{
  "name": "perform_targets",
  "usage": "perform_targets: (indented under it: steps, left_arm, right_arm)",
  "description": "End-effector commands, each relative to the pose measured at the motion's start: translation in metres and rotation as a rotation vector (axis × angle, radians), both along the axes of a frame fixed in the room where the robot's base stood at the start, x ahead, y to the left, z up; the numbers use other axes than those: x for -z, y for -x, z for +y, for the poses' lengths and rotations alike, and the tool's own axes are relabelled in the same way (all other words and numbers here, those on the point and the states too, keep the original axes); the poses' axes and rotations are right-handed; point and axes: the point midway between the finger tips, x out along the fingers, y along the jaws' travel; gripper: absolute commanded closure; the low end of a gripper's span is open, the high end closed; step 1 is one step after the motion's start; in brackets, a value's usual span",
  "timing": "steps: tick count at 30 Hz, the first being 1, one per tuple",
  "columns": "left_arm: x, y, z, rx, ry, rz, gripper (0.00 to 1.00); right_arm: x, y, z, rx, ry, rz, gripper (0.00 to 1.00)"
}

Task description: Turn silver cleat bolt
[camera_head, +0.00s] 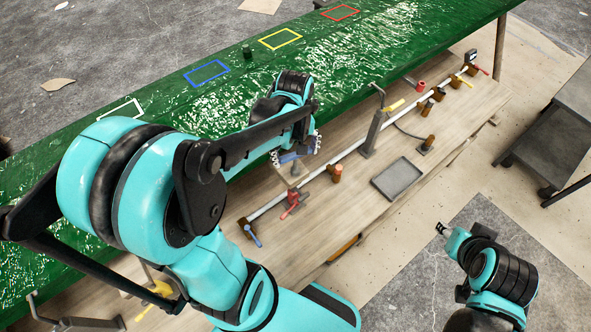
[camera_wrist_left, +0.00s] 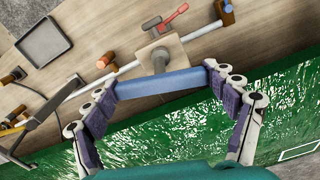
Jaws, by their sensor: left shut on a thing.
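A silver bolt (camera_wrist_left: 160,57) stands on a pale square block (camera_wrist_left: 147,64) in the left wrist view. A blue bar (camera_wrist_left: 160,86) lies across its near end; I cannot tell whether they are joined. My left gripper (camera_wrist_left: 160,88) is shut on the blue bar, with a purple-padded finger at each end of it. In the head view this gripper (camera_head: 295,151) is at the edge of the green hull, and the arm partly hides the block. My right gripper (camera_head: 441,229) is away over the floor at lower right, too small to tell its jaws.
A white pipe (camera_head: 347,151) with red, yellow and blue valve handles runs along the wooden bench. A grey tray (camera_head: 397,178) and a grey upright post (camera_head: 373,133) stand near it. The green hull (camera_head: 160,130) carries coloured outlines. A dark cart (camera_head: 550,140) stands at right.

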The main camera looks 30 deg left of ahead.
Motion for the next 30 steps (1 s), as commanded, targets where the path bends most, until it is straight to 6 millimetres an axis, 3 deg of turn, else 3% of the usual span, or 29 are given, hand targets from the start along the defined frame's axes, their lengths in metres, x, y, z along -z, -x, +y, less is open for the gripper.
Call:
perform_targets:
  steps: [14,30]
  left_arm:
    - [-0.003,0.0,0.0,0.001,0.0,0.0,0.45]
    - [-0.032,0.0,0.0,0.001,0.0,0.0,0.45]
  right_arm:
    - [-0.003,0.0,0.0,0.0,0.0,0.0,0.6]
    - [-0.026,0.0,0.0,0.0,0.0,0.0,0.6]
